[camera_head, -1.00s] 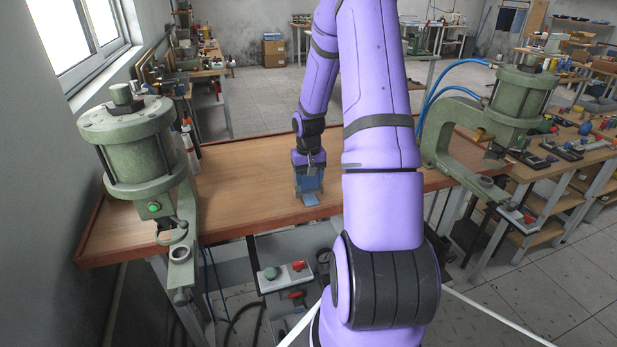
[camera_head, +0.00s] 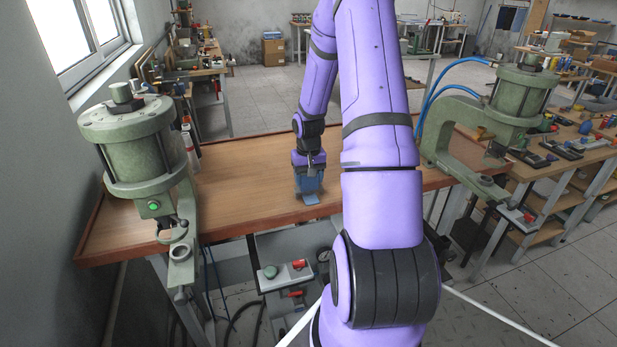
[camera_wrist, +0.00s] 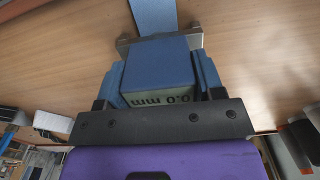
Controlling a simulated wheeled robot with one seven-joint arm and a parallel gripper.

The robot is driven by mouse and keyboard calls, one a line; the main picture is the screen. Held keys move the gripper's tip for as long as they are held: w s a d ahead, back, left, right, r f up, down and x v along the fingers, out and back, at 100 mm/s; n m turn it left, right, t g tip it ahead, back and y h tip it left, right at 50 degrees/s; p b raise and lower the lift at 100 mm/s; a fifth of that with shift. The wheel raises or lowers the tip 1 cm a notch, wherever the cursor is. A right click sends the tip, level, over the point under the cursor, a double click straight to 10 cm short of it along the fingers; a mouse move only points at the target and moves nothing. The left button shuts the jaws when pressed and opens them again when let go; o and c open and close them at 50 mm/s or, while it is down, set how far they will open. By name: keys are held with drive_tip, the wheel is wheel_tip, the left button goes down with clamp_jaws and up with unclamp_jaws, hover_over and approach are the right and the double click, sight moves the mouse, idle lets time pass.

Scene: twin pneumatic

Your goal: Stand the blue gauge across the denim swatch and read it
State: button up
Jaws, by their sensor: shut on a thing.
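The blue gauge (camera_wrist: 160,65) is a blue block with a pale display face reading "0.0 mm", upside down in the wrist view. My gripper (camera_wrist: 160,75) is shut on it, with a blue finger on each side. A grey metal bar of the gauge (camera_wrist: 127,44) shows at its far end. The blue denim swatch (camera_wrist: 153,14) lies flat on the wooden table just beyond that bar. In the head view my gripper (camera_head: 308,182) is low over the table, with the swatch (camera_head: 311,198) at its near side. Whether the gauge touches the swatch cannot be told.
The wooden table (camera_head: 245,190) is mostly bare around my gripper. A green pneumatic press (camera_head: 135,140) stands at its left end and another (camera_head: 515,100) at its right.

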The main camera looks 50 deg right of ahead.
drive_tip(key=shift+f, duration=0.1)
drive_tip(key=o, duration=1.2)
drive_tip(key=shift+c, duration=0.2)
wheel_tip(320, 180, up, 11)
drive_tip(key=shift+f, duration=0.1)
